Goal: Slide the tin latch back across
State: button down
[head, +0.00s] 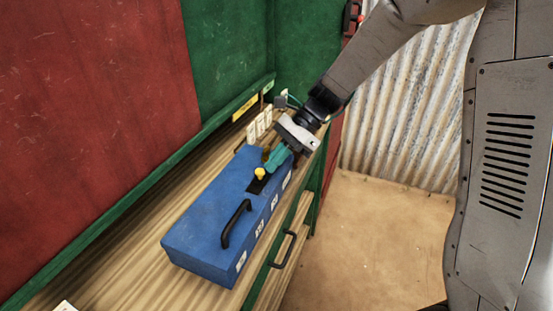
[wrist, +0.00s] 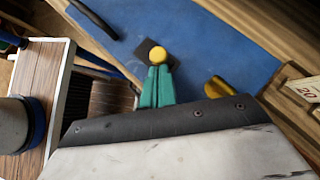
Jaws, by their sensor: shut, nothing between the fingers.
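The tin (head: 205,215) is a long closed blue box with a black handle (head: 236,222) on its lid; it also shows in the wrist view (wrist: 235,40). The latch is a yellow knob (head: 260,173) on a dark plate (head: 256,187) near the lid's end closest to my arm. In the wrist view the knob (wrist: 158,54) sits right at my fingertips. My gripper (head: 270,166) has green fingers, shut together with nothing between them, beside the knob on the arm's side. Whether they touch it I cannot tell. The fingers (wrist: 157,72) hide part of the plate.
The tin stands on a wooden counter (head: 120,245) with a green edge. Pale number cards (head: 258,125) stand behind it, close to my gripper. A second yellow piece (wrist: 218,88) lies right of my fingers. A white-rimmed tray (wrist: 62,90) holding a grey cylinder (wrist: 12,122) is at left.

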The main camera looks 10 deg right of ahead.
jog(key=shift+s+a, duration=0.4)
jog(key=shift+s, duration=0.25)
jog(key=shift+s+a, duration=0.4)
jog(key=shift+s, duration=0.2)
jog(key=shift+d, duration=0.1)
jog(key=d+f+v, duration=0.1)
jog(key=f+v, duration=0.1)
jog(key=v, duration=1.1)
jog(key=shift+w+d, duration=0.35)
jog(key=shift+d, duration=0.05)
